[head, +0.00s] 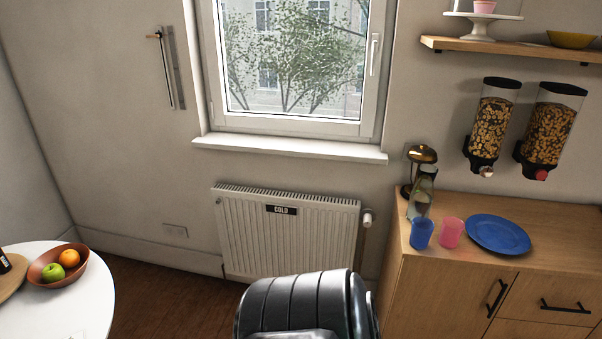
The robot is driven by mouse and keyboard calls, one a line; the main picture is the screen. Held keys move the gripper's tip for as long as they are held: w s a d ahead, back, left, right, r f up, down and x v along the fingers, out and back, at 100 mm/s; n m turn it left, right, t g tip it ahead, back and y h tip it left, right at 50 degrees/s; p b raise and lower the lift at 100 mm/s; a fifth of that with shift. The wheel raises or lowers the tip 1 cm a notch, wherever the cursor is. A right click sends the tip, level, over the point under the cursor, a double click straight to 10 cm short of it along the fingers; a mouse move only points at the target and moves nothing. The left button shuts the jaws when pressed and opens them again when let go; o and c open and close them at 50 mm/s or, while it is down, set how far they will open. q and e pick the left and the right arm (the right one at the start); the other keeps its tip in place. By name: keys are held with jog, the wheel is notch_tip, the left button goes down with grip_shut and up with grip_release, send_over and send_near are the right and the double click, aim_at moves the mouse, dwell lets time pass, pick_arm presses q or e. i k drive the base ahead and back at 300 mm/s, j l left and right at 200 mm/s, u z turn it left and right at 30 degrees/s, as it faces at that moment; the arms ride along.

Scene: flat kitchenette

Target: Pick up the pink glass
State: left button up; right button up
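The pink glass (451,232) stands upright on the wooden counter (560,215) at the right of the head view. It is between a blue glass (422,233) on its left and a blue plate (498,234) on its right. A glass bottle or carafe (423,194) stands just behind the blue glass. Neither of my grippers is in view, so I cannot see whether they are open or shut.
A brass lamp-like object (421,154) stands at the counter's back left. Two cereal dispensers (493,120) hang above, below a shelf (520,47). A white radiator (287,235) is left of the counter. A round white table (70,305) with a fruit bowl (45,274) is at far left.

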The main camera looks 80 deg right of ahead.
aim_at(450, 233)
jog(key=k+l+z, duration=0.1)
jog(key=z, duration=1.65)
jog(key=j+z, duration=0.2)
jog(key=z, duration=1.65)
